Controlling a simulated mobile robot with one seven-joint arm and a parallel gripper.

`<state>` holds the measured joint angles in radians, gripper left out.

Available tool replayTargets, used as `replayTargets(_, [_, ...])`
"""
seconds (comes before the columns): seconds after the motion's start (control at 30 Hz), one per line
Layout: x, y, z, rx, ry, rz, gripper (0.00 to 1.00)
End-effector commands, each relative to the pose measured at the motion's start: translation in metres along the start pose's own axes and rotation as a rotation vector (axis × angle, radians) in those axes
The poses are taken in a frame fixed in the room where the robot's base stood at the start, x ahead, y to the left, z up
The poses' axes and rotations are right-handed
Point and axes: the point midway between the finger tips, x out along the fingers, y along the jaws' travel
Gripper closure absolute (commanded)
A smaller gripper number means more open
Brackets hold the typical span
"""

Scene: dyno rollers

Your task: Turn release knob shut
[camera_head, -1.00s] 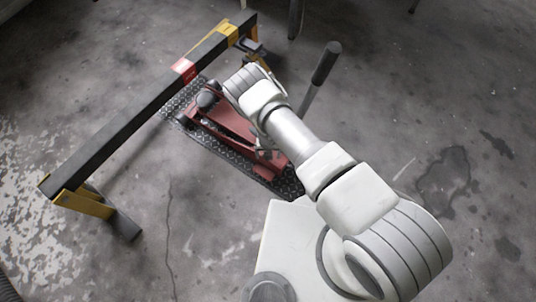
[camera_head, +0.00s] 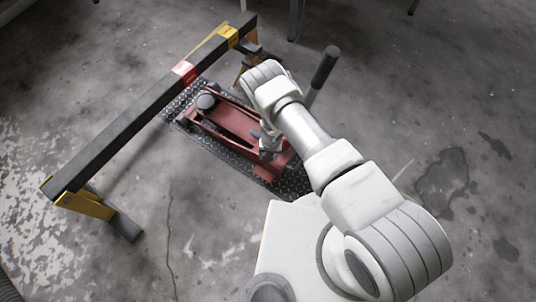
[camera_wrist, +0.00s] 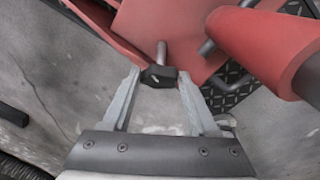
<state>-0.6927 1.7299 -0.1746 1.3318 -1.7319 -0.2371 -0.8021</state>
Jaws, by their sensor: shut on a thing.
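The release knob (camera_wrist: 160,77) is a small black knob on a short silver shaft. In the wrist view it sits between the tips of my gripper (camera_wrist: 160,85), which is shut on it. The shaft runs up to the red floor jack (camera_wrist: 240,38). In the head view the jack (camera_head: 217,122) lies on a dark tread-plate mat (camera_head: 174,112). My gripper (camera_head: 267,147) is at the jack's near right end there, and the knob is hidden.
The jack's dark-gripped handle (camera_head: 324,67) rises right of my wrist. A long black beam (camera_head: 130,122) on yellow legs stands along the left side of the mat. Concrete floor (camera_head: 440,90) is open to the right.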

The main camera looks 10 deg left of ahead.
Motion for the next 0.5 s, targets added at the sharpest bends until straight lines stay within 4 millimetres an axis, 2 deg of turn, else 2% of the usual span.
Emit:
replayTargets(0.3, [-0.0035,-0.0024,-0.0018,0.172,0.004,0.126,0.96])
replayTargets(0.5, [-0.0011,-0.0018,-0.0009,0.228,0.001,0.172,0.96])
